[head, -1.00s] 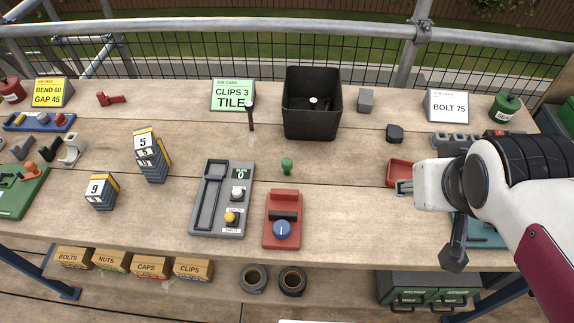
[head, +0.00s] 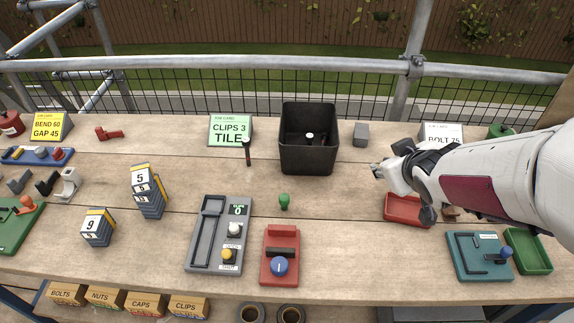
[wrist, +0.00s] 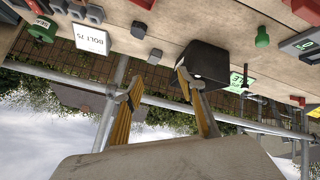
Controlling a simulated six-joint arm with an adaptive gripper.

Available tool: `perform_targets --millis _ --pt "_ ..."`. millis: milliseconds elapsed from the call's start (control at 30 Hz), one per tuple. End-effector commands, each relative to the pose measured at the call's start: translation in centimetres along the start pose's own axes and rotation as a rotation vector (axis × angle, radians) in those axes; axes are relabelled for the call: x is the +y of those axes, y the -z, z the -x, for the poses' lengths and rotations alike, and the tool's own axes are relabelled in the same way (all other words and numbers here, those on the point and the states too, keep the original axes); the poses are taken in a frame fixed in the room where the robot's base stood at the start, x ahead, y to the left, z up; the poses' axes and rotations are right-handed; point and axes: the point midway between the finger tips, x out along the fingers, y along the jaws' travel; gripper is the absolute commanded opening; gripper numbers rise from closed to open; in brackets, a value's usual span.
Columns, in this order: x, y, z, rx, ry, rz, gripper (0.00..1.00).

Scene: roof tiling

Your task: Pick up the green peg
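The green peg (head: 284,202) is small, with a rounded head, and stands upright on the bench between the grey panel and the black bin.
The black bin (head: 309,160) stands behind the peg, between it and the back rail. A red box with a blue knob (head: 280,266) and a grey panel (head: 207,258) lie in front. A red tray (head: 402,209) is under my arm. Bare planks surround the peg.

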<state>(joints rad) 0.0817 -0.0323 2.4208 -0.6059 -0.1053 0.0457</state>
Motion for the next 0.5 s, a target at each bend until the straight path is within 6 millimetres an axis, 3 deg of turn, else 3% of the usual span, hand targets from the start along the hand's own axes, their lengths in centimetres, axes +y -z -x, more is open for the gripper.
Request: perform_targets --millis 200,500 --pt "-2.2 0.5 -3.9 0.070 0.082 0.070 0.40" --pt "-6.5 0.8 -8.0 0.180 0.229 0.137 0.40"
